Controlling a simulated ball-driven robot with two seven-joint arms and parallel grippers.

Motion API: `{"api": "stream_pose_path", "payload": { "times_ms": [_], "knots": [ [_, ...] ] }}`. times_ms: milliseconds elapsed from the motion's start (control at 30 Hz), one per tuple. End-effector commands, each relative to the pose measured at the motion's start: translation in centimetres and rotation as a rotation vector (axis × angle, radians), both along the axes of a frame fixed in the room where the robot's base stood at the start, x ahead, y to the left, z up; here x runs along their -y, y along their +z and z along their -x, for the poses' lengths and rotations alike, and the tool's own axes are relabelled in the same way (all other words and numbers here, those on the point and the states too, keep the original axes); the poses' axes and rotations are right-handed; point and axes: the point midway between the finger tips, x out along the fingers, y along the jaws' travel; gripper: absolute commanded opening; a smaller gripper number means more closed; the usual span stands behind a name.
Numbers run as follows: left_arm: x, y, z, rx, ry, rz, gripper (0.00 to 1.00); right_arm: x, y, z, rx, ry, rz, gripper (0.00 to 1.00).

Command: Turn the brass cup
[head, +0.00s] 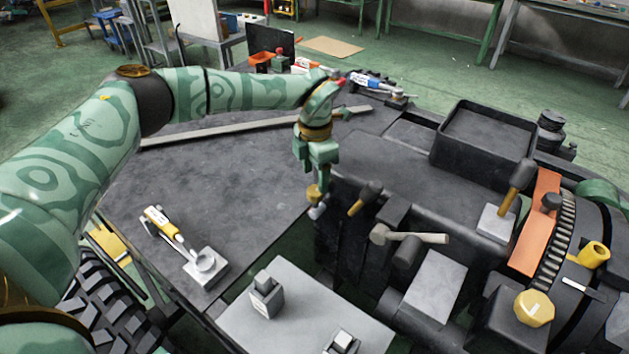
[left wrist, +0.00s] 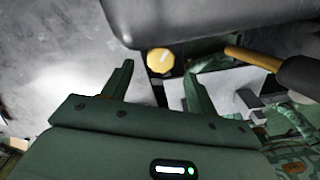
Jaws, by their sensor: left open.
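The small brass cup (head: 314,192) is at the dark table's right edge, beside the black machine block, with a pale metal part under it. My left gripper (head: 319,178) points down just above it, jaws open. In the left wrist view the cup is a round yellow disc (left wrist: 160,61) with a pale mark, seen beyond and between the tips of my open left gripper (left wrist: 158,68). The fingers look apart from the cup; I cannot tell the exact gap. My right gripper is not in view.
A black-and-yellow handled tool (head: 365,197) and a mallet (head: 408,236) lie close to the right of the cup. A yellow faceted cap (head: 534,309) and a yellow cup-like part (head: 594,254) are at the far right. The dark tabletop (head: 235,165) is mostly clear.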

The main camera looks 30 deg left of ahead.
Motion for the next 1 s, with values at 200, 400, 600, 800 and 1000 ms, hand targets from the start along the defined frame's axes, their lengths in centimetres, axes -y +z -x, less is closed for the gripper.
{"api": "stream_pose_path", "payload": {
  "times_ms": [200,400,600,800,1000],
  "knots": [
    [0.0,6.9,-0.1,0.007,0.0,0.001,0.59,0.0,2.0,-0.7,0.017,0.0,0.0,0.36],
    [0.0,10.7,0.0,0.004,-0.001,0.001,0.59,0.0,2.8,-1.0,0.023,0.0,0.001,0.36],
    [0.0,12.1,0.0,0.001,-0.001,0.001,0.59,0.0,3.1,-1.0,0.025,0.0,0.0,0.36],
    [0.0,12.1,0.0,0.0,-0.002,0.0,0.59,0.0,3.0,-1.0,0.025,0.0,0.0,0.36],
    [0.2,9.9,-0.2,-0.011,0.001,0.015,0.59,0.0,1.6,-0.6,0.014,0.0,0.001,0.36]
  ]
}}
